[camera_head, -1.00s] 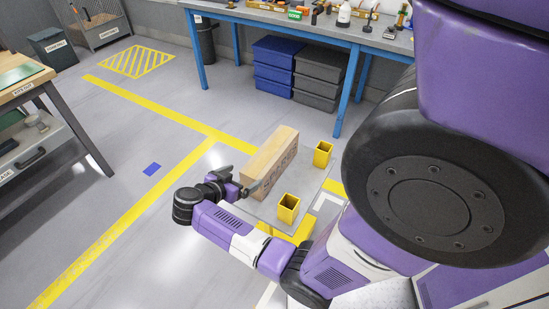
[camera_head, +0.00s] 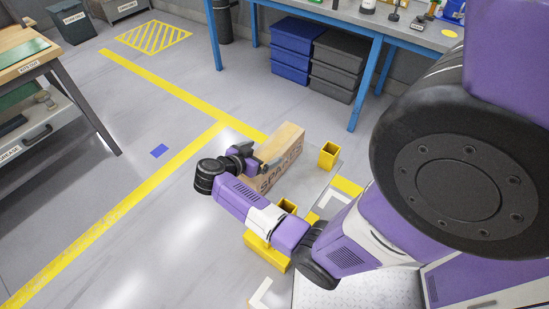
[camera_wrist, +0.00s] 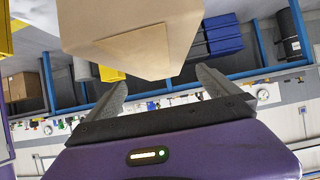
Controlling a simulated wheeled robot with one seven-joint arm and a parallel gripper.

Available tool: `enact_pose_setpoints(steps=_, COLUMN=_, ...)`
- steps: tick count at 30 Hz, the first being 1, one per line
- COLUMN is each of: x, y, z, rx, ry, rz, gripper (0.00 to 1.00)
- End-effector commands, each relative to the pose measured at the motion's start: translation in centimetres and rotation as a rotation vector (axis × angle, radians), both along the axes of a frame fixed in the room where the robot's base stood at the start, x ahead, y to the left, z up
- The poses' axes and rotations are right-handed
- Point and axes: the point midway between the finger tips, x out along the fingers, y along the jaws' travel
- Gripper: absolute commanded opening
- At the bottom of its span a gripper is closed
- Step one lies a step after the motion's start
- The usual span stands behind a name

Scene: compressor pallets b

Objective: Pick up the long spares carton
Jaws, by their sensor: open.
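The long spares carton (camera_head: 284,152) is a tan cardboard box with dark "SPARES" lettering on its side. In the wrist view the carton (camera_wrist: 130,30) fills the upper middle, one end toward me. My gripper (camera_head: 262,162) is at the carton's near left end, hiding part of it. In the wrist view my gripper (camera_wrist: 160,80) has its two fingers spread apart, with a carton corner showing between them. I cannot tell whether a finger touches the carton.
Yellow posts (camera_head: 329,155) stand close to the carton, one partly behind my arm. A blue-legged bench (camera_head: 365,85) with blue bins (camera_head: 297,48) and grey bins (camera_head: 338,62) stands behind. A workbench (camera_head: 35,70) is at left. The floor left of the carton is mostly open.

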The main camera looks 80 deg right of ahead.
Motion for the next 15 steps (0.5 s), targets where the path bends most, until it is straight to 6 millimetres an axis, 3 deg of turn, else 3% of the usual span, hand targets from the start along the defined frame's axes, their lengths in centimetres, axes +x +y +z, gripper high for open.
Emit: enact_pose_setpoints(steps=15, x=-2.8, y=-4.4, z=-3.3, rx=0.002, ry=0.001, rz=-0.001, gripper=1.00)
